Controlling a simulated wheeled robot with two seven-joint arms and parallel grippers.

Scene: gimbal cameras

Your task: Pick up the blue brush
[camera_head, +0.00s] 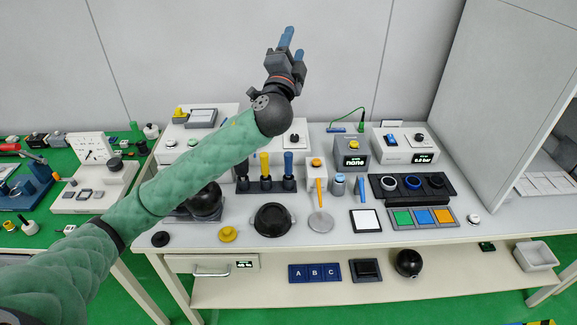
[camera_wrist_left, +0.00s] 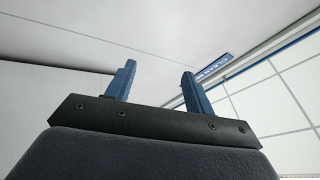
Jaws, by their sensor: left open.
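A blue upright handle (camera_head: 288,164), which looks like the blue brush, stands in a black holder (camera_head: 267,187) beside a yellow one (camera_head: 265,164). Its lower end is hidden in the holder. My left gripper (camera_head: 292,44) is raised high above the back of the table, against the wall, well apart from the holder. Its two blue fingers are spread with nothing between them, as the left wrist view also shows (camera_wrist_left: 158,75). My right gripper is in neither view.
A black round pan (camera_head: 272,220) and a yellow knob-like piece (camera_head: 228,234) lie in front of the holder. An orange-handled tool (camera_head: 318,190) and a slim blue item (camera_head: 361,186) are to its right. My left arm covers the table's left part. A tall white panel (camera_head: 470,110) stands at right.

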